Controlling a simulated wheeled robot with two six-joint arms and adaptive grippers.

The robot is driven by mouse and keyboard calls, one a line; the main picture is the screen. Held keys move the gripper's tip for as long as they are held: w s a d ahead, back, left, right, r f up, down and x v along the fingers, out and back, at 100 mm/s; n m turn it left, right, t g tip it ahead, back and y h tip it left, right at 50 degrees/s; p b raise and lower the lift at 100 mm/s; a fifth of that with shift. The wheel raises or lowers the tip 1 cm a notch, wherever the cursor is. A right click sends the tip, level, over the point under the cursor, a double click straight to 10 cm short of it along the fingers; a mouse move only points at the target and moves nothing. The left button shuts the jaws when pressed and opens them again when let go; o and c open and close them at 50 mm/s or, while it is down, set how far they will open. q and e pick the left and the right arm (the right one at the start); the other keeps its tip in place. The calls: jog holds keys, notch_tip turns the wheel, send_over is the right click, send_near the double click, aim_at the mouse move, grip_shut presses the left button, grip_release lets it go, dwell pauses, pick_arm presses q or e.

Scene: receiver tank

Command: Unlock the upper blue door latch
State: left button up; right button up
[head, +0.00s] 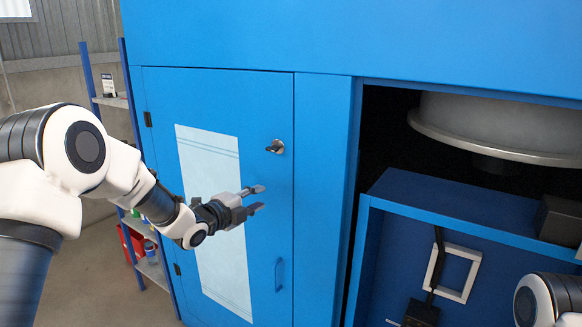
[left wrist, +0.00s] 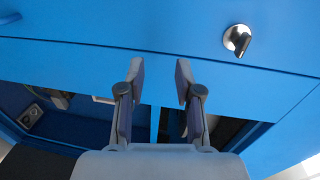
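The blue door (head: 262,190) is closed, with a pale panel on it. Its upper latch (head: 275,147) is a small silver round plate with a dark turn knob, near the door's upper right edge. The latch also shows at the upper right of the left wrist view (left wrist: 238,40). My left gripper (head: 260,198) is in front of the door, below and a little left of the latch, apart from it. Its fingers are spread and empty, as the left wrist view (left wrist: 160,82) also shows. My right gripper is not in view; only part of my right arm shows at the lower right.
A blue handle (head: 279,275) is low on the door's right side. To the right is an open bay with a grey tank (head: 500,125) and a blue box (head: 450,205). Shelves (head: 112,101) stand at the left. The space before the latch is clear.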

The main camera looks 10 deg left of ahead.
pick_arm(q)
jog(key=t, duration=0.1)
send_near(270, 150)
jog(key=w+f, duration=0.3)
notch_tip(270, 150, up, 3)
jog(key=shift+t, duration=0.3)
jog(key=p+x, duration=0.1)
jog(key=x, duration=0.1)
jog(key=p+x, duration=0.1)
jog(key=x, duration=0.1)
jog(key=d+p+x, duration=0.1)
jog(key=x, duration=0.2)
jog(key=shift+f, duration=0.35)
jog(key=shift+s+r, duration=0.15)
jog(key=shift+s, duration=0.2)
jog(key=shift+w, duration=0.15)
grip_shut()
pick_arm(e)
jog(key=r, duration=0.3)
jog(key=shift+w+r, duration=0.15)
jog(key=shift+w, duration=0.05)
